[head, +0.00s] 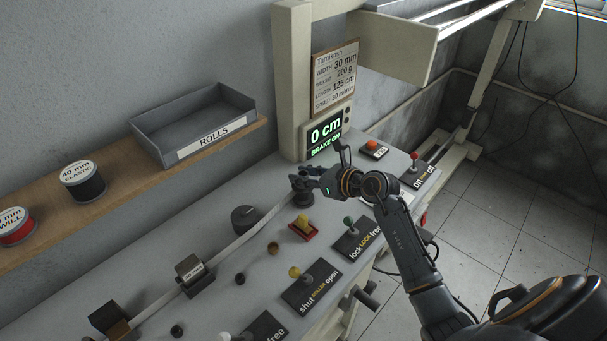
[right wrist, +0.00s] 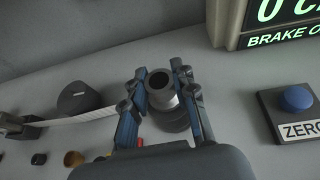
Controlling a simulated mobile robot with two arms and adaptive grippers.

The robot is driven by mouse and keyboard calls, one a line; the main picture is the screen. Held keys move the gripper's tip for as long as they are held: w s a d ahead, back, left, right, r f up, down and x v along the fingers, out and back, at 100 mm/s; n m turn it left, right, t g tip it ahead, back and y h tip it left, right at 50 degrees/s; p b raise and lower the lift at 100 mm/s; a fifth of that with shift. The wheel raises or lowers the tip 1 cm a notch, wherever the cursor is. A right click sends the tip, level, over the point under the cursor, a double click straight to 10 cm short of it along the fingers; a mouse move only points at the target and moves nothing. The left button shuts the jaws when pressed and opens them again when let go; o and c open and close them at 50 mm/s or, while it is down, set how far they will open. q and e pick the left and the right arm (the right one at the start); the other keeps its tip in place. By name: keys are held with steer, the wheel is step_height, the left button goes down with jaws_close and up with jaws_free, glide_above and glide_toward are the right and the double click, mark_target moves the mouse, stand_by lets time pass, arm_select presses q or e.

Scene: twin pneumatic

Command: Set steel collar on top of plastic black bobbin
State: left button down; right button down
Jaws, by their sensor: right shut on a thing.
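My right gripper (head: 299,182) reaches over the bench from the right and is shut on the steel collar. In the right wrist view, the collar (right wrist: 161,99) is a small grey metal ring with a dark round hole, between the blue-and-grey fingers (right wrist: 163,88). The black bobbin (head: 303,201) stands on the bench directly below the gripper; in the right wrist view a dark round body (right wrist: 175,121) shows just below the collar. I cannot tell whether collar and bobbin touch. In the head view the fingers hide the collar. My left gripper is not in view.
A pale tape (head: 232,247) runs along the bench to the bobbin, past a dark grey knob (head: 245,218).

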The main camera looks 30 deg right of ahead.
steer(key=shift+f, duration=0.3)
steer(key=c, duration=1.1)
jaws_free()
steer(key=shift+o, duration=0.2)
steer(key=shift+r, duration=0.1)
steer(key=shift+r, duration=0.25)
steer(key=shift+s+d+r, duration=0.1)
steer(key=shift+s+d, duration=0.05)
steer(key=shift+s, duration=0.2)
steer(key=b+v, duration=0.2)
steer(key=v, duration=0.9)
steer(key=shift+s, duration=0.2)
